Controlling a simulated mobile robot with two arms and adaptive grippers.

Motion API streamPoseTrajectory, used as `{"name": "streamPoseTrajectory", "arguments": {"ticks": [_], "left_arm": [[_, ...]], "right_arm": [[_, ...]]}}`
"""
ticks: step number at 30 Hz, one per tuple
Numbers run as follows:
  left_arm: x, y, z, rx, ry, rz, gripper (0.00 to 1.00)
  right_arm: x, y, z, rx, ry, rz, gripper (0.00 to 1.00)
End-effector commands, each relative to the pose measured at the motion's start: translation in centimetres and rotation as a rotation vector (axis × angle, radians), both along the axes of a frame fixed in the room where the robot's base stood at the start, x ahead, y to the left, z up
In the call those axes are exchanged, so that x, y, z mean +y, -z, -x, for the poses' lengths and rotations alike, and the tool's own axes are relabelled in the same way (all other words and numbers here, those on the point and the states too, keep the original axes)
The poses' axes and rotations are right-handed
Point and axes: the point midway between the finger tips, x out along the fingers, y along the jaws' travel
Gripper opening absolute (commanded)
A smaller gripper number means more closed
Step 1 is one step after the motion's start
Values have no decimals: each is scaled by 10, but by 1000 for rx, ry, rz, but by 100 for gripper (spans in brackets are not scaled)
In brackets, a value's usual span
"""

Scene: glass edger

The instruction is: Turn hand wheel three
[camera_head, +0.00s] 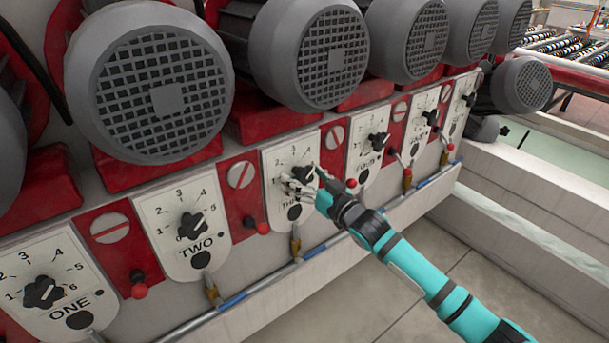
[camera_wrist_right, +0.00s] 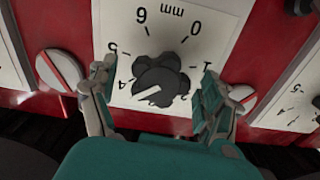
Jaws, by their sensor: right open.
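Hand wheel three is a small black lobed knob (camera_head: 304,172) on the white dial plate marked THREE (camera_head: 274,160), in the middle of the machine's front. In the right wrist view the wheel (camera_wrist_right: 160,80) shows large, with a pale pointer line slanting to the lower left, near the 4. My right gripper (camera_head: 303,184) is at this plate, partly covering the wheel and the lettering. In the right wrist view its fingers (camera_wrist_right: 157,84) are open, one on each side of the wheel, with gaps between. My left gripper is not in view.
Hand wheels two (camera_head: 191,225) and one (camera_head: 43,291) are to the left, and wheel four (camera_head: 378,142) is to the right. Red-knobbed levers (camera_head: 263,228) stick out between plates. Large grey motors (camera_head: 150,85) overhang the row. A blue-grey pipe (camera_head: 235,298) runs below.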

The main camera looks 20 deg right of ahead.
Motion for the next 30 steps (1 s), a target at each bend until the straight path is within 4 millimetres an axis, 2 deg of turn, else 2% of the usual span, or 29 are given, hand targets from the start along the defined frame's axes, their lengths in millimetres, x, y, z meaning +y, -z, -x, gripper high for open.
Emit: {"name": "streamPoseTrajectory", "arguments": {"ticks": [9,22,30], "left_arm": [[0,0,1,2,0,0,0],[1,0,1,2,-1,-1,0],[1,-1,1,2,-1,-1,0]], "right_arm": [[1,1,-3,1,0,1,82],[1,1,-2,1,0,0,28],[1,1,-2,-8,1,25,26]]}}
